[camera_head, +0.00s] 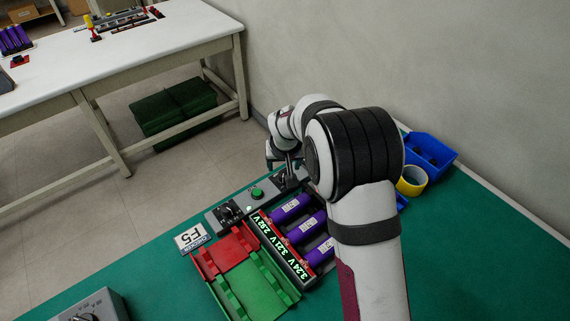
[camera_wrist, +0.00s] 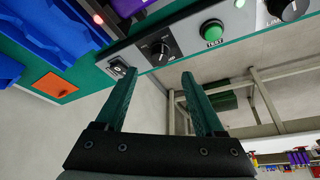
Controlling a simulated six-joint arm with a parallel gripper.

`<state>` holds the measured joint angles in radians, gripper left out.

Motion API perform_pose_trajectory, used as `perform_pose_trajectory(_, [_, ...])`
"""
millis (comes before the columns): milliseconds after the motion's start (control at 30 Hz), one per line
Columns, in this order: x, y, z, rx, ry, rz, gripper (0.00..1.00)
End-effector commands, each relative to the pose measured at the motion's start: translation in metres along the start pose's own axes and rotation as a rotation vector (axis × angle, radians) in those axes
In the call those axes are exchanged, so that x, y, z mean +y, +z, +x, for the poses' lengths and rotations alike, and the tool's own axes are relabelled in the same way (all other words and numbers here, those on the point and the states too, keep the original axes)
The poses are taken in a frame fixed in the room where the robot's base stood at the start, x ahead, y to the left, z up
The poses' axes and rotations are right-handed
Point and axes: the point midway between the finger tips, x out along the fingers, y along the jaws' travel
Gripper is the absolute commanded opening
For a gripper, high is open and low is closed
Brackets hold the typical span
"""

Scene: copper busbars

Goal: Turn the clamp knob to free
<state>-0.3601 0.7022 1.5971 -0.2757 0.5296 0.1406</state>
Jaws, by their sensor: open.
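My gripper (camera_wrist: 158,74) is open and empty, its two dark green fingers spread apart. In the wrist view a black knob (camera_wrist: 160,52) with a white pointer mark sits on the grey control panel (camera_wrist: 185,45), just beyond and between the fingertips. The fingers look apart from it. Its small labels are too blurred to read. A second, larger black knob (camera_wrist: 287,8) labelled LIMIT is at the upper right. In the head view my gripper (camera_head: 287,163) is over the far right end of the panel (camera_head: 243,203), where my arm partly hides it.
A green TEST button (camera_wrist: 212,31) and a small switch (camera_wrist: 118,68) flank the knob. Purple cells (camera_head: 292,207) lie in a tray beside voltage displays (camera_head: 283,248) and a red-green rack (camera_head: 232,252). Blue bins (camera_head: 430,155) and a yellow tape roll (camera_head: 411,181) stand right.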

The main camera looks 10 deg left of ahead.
Motion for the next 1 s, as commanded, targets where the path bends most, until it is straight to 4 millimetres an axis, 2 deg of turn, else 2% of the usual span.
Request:
perform_pose_trajectory(33, [0.0, 0.001, 0.015, -0.005, 0.001, 0.0, 0.7])
perform_pose_trajectory(100, [0.0, 0.001, 0.033, -0.003, 0.001, 0.001, 0.7])
perform_pose_trajectory(300, [0.001, 0.0, 0.063, -0.001, 0.001, 0.002, 0.7])
perform_pose_trajectory(667, [0.001, 0.0, 0.069, -0.001, 0.001, 0.002, 0.69])
perform_pose_trajectory(1000, [0.001, 0.0, 0.068, -0.001, 0.001, 0.002, 0.07])
